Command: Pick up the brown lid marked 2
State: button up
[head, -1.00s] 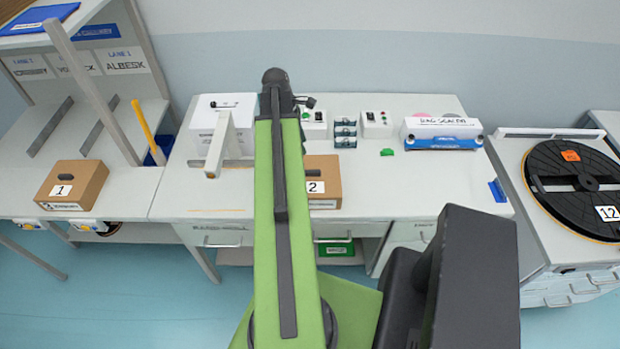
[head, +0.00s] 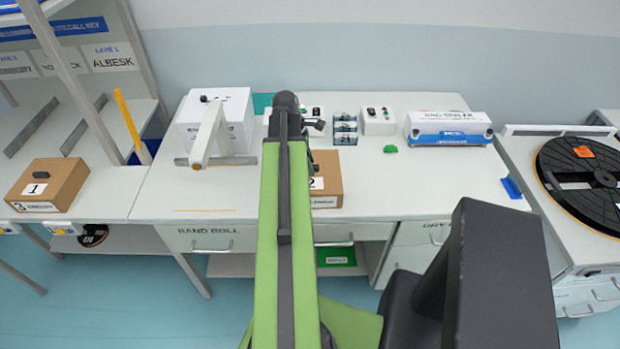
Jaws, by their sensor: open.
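The brown lid marked 2 (head: 329,172) sits on the long bench, on top of what looks like a brown box, near the front edge. Its left part is hidden behind my green arm, and its white label shows the 2 partly covered. My arm reaches up the middle of the picture, and its dark end joint lies beyond the lid and to its left. Nothing is seen touching the lid.
A similar brown box marked 1 (head: 70,178) stands on the left bench. A white device (head: 215,125) is left of my arm. Small grey holders (head: 345,130), a green piece (head: 390,149) and a bag sealer (head: 448,128) lie right. A black reel (head: 590,200) is far right.

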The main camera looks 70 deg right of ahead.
jog(key=shift+f, duration=0.1)
grip_shut()
dwell(0.4)
